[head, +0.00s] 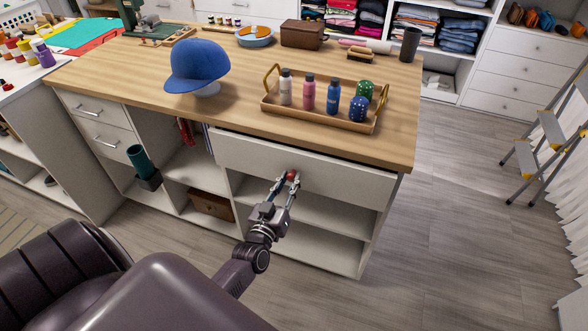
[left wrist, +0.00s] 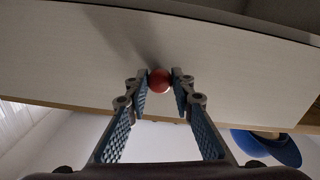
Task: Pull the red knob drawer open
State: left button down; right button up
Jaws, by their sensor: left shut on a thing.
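The white drawer front (head: 330,180) with the red knob (head: 291,176) sits under the wooden top of the island. A thin dark gap shows along its upper edge, and I cannot tell exactly how far out it stands. My left gripper (head: 290,181) is shut on the red knob, with one finger on each side of it. In the left wrist view, the round red knob (left wrist: 158,79) sits between the fingertips (left wrist: 161,86) against the pale drawer front (left wrist: 80,55). My right gripper is not in view.
A wooden tray (head: 318,118) with several bottles and a blue cap (head: 197,66) rest on the wooden top (head: 130,70). Open shelves (head: 300,220) lie below the drawer. A stepladder (head: 550,125) stands at the right. Floor (head: 450,230) is clear right of the island.

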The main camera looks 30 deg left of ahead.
pick_arm(q)
jog(key=p+v, duration=0.4)
jog(key=v, duration=1.5)
jog(key=shift+s, duration=0.3)
jog(key=c, duration=1.7)
grip_release()
jog(key=shift+o, duration=0.2)
jog(key=shift+s, duration=0.1)
jog(key=v, duration=1.1)
jog(key=shift+s, duration=0.4)
jog(key=shift+f, duration=0.1)
